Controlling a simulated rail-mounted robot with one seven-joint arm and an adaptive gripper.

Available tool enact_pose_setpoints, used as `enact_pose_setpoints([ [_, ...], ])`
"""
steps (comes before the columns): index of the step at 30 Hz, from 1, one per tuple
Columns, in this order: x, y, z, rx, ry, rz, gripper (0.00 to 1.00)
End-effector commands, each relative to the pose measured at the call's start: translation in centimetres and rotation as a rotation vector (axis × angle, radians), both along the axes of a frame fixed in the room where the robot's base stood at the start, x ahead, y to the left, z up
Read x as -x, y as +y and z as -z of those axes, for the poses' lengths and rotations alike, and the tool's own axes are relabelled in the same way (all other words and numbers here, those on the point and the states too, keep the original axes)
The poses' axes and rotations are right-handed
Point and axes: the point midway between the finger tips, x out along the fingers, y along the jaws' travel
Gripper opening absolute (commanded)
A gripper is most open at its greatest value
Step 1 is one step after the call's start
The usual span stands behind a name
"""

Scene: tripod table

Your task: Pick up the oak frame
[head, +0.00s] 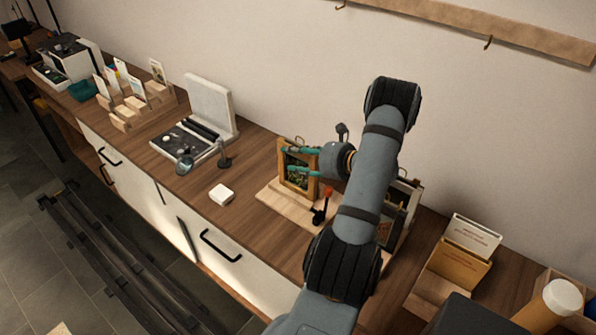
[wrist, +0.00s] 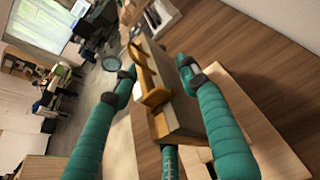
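The oak frame (head: 284,182) stands upright on a pale wooden board (head: 268,203), with a dark picture showing green and yellow. My gripper (head: 290,159) has teal fingers, and two of them reach across the frame from the right. In the wrist view the frame (wrist: 178,122) shows edge-on between my spread fingers, with a gap to the left finger. A third finger shows below it, partly hidden. My gripper looks open, and I see no clear grip on the frame. Whether the right finger touches it, I cannot tell.
A small black stand with a red top (head: 323,206) is just in front of the frame. More frames (head: 401,205) stand behind my arm. A white block (head: 222,194) lies to the left. A card holder (head: 455,262) is at the right. The wall is behind.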

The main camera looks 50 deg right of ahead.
Motion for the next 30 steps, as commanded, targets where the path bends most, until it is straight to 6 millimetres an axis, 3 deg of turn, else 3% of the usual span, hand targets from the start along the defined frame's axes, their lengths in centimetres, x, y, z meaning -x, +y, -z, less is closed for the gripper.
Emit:
enact_pose_setpoints([
  [21,0.01,0.00,-0.02,0.000,0.000,0.000,0.00],
  [30,0.01,0.01,-0.02,0.000,0.000,0.000,0.00],
])
